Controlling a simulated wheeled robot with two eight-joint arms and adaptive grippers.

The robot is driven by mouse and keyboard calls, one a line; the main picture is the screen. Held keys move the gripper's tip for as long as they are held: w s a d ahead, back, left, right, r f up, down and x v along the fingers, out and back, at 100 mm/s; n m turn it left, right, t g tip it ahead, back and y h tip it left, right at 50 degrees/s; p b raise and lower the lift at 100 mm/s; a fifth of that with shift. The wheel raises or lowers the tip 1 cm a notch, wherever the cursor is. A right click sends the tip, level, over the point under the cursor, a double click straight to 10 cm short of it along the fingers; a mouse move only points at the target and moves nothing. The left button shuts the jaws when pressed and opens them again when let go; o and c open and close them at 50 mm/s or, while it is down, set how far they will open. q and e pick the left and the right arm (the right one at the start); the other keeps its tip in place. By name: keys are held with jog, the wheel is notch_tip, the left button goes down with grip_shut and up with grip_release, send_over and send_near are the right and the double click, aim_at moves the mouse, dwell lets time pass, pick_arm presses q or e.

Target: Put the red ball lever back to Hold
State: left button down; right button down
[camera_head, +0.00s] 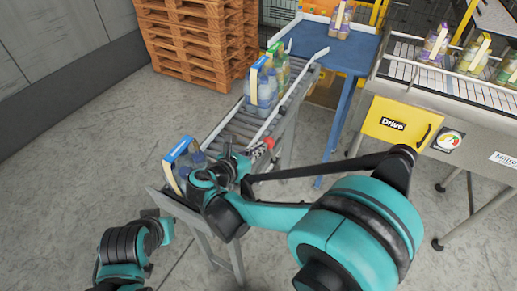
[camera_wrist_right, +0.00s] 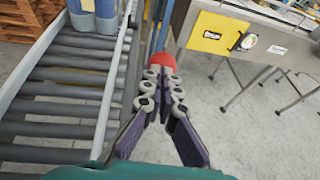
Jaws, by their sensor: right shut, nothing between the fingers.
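The red ball lever (camera_head: 269,142) is at the right side of the roller conveyor (camera_head: 238,125) in the head view. Its red ball (camera_wrist_right: 163,59) shows at the top middle of the right wrist view, just beyond my fingertips. My right gripper (camera_head: 256,152) is close to the ball. In the right wrist view its fingers (camera_wrist_right: 157,74) are together at the tips, shut with nothing between them. The tips overlap the ball's lower edge in the picture; I cannot tell whether they touch it. The lever's shaft is mostly hidden. Part of my left arm shows at lower left; its gripper is not visible.
Bottle packs with carry handles stand on the roller conveyor, one at the near end (camera_head: 184,165) and others (camera_head: 262,88) farther up. A blue table (camera_head: 335,55) stands behind. A machine with a yellow "Drive" panel (camera_head: 396,124) is at right. Wooden pallets (camera_head: 190,45) are stacked behind left.

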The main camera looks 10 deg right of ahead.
jog(key=w+d+r+g+y+p, duration=0.2)
jog(key=w+d+g+y+p, duration=0.3)
jog(key=w, duration=0.8)
jog(key=shift+w+d+r+n+g+p, duration=0.25)
jog(key=shift+d+g+p, duration=0.35)
jog(key=shift+d+p, duration=1.4)
jog(key=shift+s+d+b, duration=0.1)
jog(key=shift+d+b, duration=0.4)
jog(key=p+v, duration=0.2)
jog(key=v, duration=1.2)
jog(key=shift+f, duration=0.1)
